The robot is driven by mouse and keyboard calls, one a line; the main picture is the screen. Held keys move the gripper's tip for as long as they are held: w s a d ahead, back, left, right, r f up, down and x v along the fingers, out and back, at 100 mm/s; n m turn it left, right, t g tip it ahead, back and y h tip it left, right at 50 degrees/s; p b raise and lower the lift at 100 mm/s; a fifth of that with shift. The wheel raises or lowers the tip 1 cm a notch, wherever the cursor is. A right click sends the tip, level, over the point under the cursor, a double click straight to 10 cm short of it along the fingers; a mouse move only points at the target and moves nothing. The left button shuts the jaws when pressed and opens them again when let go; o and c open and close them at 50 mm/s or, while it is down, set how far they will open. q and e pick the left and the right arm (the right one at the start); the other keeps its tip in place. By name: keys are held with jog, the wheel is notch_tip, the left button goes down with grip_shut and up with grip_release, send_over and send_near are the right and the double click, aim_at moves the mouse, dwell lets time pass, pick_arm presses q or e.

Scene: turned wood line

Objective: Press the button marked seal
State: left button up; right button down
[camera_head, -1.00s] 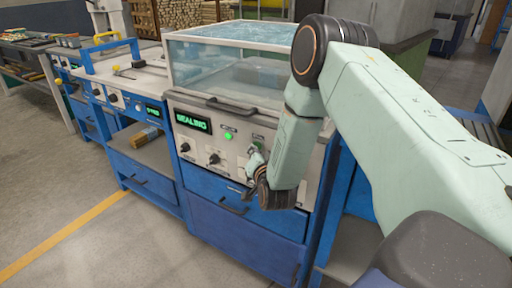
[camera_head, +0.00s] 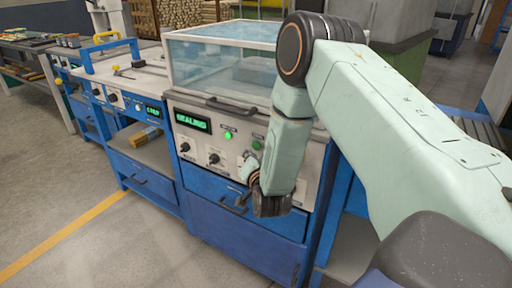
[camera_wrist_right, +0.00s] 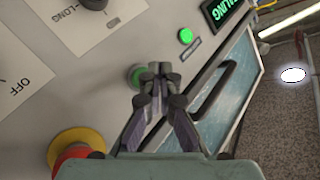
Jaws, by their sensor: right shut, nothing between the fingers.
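The sealing machine's pale panel (camera_head: 200,139) shows in the head view, with a lit display (camera_head: 193,121) that reads SEALING. A bright green lamp (camera_head: 228,134) is lit on it. A darker green button (camera_head: 257,145) is to the lamp's right; it also shows in the right wrist view (camera_wrist_right: 134,76), partly hidden by my fingertips. No label on it is readable. My right gripper (camera_head: 249,163) is shut and empty close to the panel; in the wrist view its fingertips (camera_wrist_right: 156,72) overlap the button's edge. I cannot tell whether they touch it. My left gripper is not in view.
A red knob with a yellow collar (camera_wrist_right: 78,148) is near my right gripper. Black knobs (camera_head: 214,158) are on the panel. A clear-lidded chamber (camera_head: 222,60) with a handle sits above. A similar blue station (camera_head: 122,78) stands at left. The floor in front is clear.

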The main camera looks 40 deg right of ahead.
jog(key=shift+s+a, duration=0.25)
jog(key=shift+a, duration=0.4)
jog(key=shift+s+a, duration=0.3)
jog(key=shift+a, duration=0.35)
jog(key=shift+s+a, duration=0.25)
jog(key=shift+a, duration=0.4)
jog(key=s+a+f+n+g+y, duration=0.2)
jog(key=s+a+f+n+g, duration=0.15)
jog(key=s+f, duration=0.35)
jog(key=s+a+f+n+g+y, duration=0.2)
jog(key=s+a+f+n+g, duration=0.15)
jog(key=s+f, duration=0.4)
jog(key=s+a+f+n+g+y, duration=0.2)
jog(key=s+a+f+n+g, duration=0.15)
jog(key=s, duration=0.65)
jog(key=s+f+g, duration=0.1)
jog(key=s+g, duration=0.1)
jog(key=s, duration=0.5)
jog(key=s+a+f+g, duration=0.1)
jog(key=s+f+g, duration=0.1)
jog(key=s, duration=0.5)
jog(key=shift+n+g, duration=0.35)
jog(key=shift+n, duration=0.1)
jog(key=shift+s, duration=0.15)
